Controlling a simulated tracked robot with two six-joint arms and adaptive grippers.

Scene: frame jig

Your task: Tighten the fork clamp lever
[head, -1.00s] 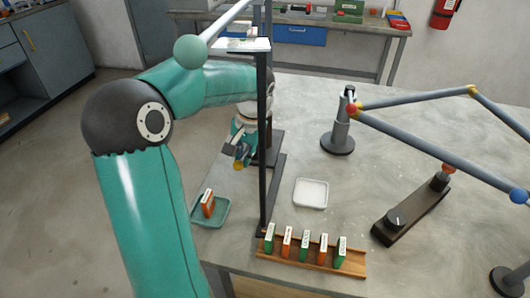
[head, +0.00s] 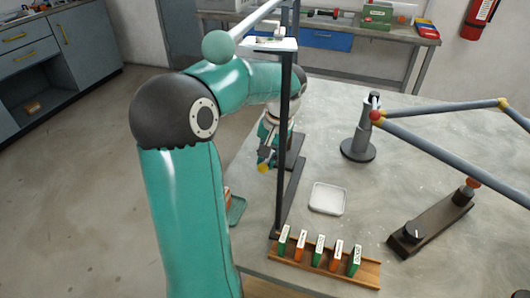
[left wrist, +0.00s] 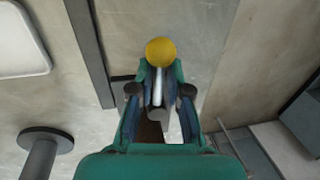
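The fork clamp lever shows as a thin metal rod with a yellow ball (left wrist: 161,51) on its end in the left wrist view. My left gripper (left wrist: 160,76) has its fingertips close in on both sides of the rod, just below the ball, and looks shut on it. The lever's pivot end is partly hidden between the fingers. In the head view the yellow ball (head: 264,167) is small, at the left gripper (head: 268,150) beside the black post (head: 284,140). My right gripper is not in view.
A grey stand (head: 358,145), a white tray (head: 327,198) and a wooden rack (head: 350,271) with several green and orange blocks stand on the table. Grey frame tubes (head: 440,150) run above its right side. A teal tray (head: 237,210) is partly hidden by my left arm.

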